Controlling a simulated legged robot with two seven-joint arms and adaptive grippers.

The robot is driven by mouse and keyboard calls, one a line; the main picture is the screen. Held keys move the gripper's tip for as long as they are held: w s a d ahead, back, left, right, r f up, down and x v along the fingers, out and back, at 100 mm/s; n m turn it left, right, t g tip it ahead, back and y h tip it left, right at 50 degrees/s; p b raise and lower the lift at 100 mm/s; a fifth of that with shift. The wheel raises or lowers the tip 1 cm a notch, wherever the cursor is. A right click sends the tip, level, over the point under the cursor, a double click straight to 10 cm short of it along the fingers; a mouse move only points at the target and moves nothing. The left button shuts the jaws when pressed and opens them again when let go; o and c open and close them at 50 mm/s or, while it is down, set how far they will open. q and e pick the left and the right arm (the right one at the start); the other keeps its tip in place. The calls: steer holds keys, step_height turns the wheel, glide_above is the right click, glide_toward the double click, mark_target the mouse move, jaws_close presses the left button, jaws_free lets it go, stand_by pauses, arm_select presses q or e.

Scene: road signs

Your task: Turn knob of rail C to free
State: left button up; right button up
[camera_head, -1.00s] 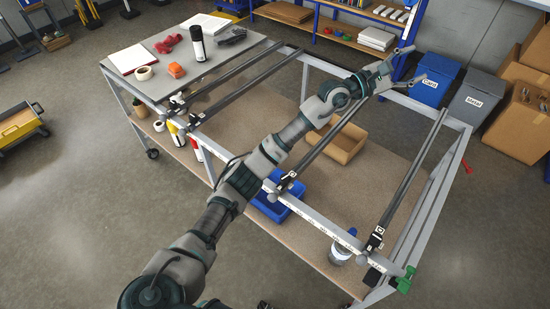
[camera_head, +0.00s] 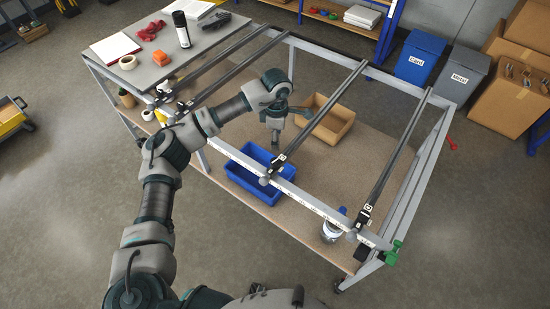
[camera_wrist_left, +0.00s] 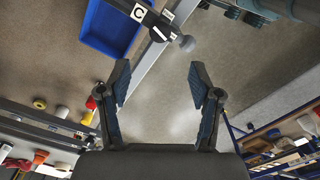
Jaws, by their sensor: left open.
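Rail C (camera_head: 325,112) is a dark bar running across the frame. Its front end has a black clamp with a white tag (camera_head: 282,157) on the front bar. My left gripper (camera_wrist_left: 160,82) is open and empty, apart from the knob. In the head view, the left gripper (camera_head: 280,132) is beyond the front bar, near rail C; its fingers are partly unclear. My right gripper is not in view.
A blue bin (camera_head: 235,172) and a cardboard box (camera_head: 335,128) stand on the lower shelf. Another rail (camera_head: 398,150) with a clamp is to the right. A bottle (camera_head: 333,228) is under the front bar. Two rails are left of rail C.

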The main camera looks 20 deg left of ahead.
mark_target(275, 161)
arm_select(q)
steer(key=f, duration=0.4)
steer(key=f+p, duration=0.1)
steer(key=f, duration=0.6)
steer(key=shift+a+f, duration=0.3)
steer(key=shift+f, duration=0.05)
steer(key=shift+d+f, duration=0.1)
steer(key=shift+f, duration=0.25)
steer(key=shift+d, duration=0.15)
steer(key=shift+c, duration=0.9)
steer(key=c, duration=1)
steer(key=shift+o, duration=0.2)
steer(key=shift+n, duration=1)
steer(key=shift+n+b, duration=0.3)
steer(key=shift+n, duration=0.2)
